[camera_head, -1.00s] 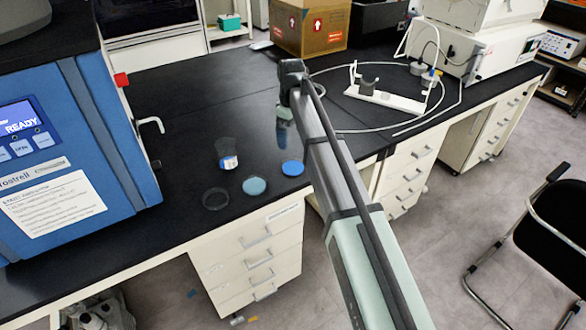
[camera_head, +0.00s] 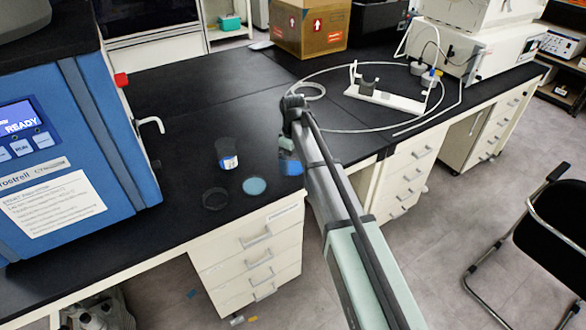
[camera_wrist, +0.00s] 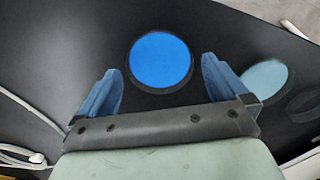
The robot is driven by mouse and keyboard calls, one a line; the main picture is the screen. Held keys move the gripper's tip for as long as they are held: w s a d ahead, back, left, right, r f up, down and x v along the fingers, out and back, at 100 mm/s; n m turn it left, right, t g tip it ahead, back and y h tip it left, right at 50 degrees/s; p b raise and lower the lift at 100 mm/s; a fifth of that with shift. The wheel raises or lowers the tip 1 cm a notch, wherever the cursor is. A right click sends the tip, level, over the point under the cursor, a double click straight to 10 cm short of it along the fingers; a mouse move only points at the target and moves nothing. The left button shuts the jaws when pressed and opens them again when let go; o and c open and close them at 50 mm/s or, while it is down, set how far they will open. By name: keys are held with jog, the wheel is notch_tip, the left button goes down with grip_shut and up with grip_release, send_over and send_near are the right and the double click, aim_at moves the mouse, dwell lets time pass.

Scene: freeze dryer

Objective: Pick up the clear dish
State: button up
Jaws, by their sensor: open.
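The clear dish (camera_head: 215,198) lies flat on the black bench near its front edge, the leftmost of the round dishes in the head view. In the wrist view it shows as a dark, see-through disc (camera_wrist: 304,104) at the right edge, partly cut off. My gripper (camera_wrist: 161,82) is open and empty, with its two blue fingers apart. In the wrist view a bright blue dish (camera_wrist: 160,60) lies between and beyond the fingertips. In the head view my gripper (camera_head: 290,160) is over the blue dish, to the right of the clear dish, and largely covers the blue dish.
A pale teal dish (camera_head: 254,186) lies between the clear and blue dishes. A small labelled clear container (camera_head: 228,155) stands behind them. The blue READY machine (camera_head: 90,140) stands at the left. A white rack (camera_head: 385,98) and tubing lie at the right.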

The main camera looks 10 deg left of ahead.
jog(key=shift+f, duration=0.7)
jog(key=c, duration=1)
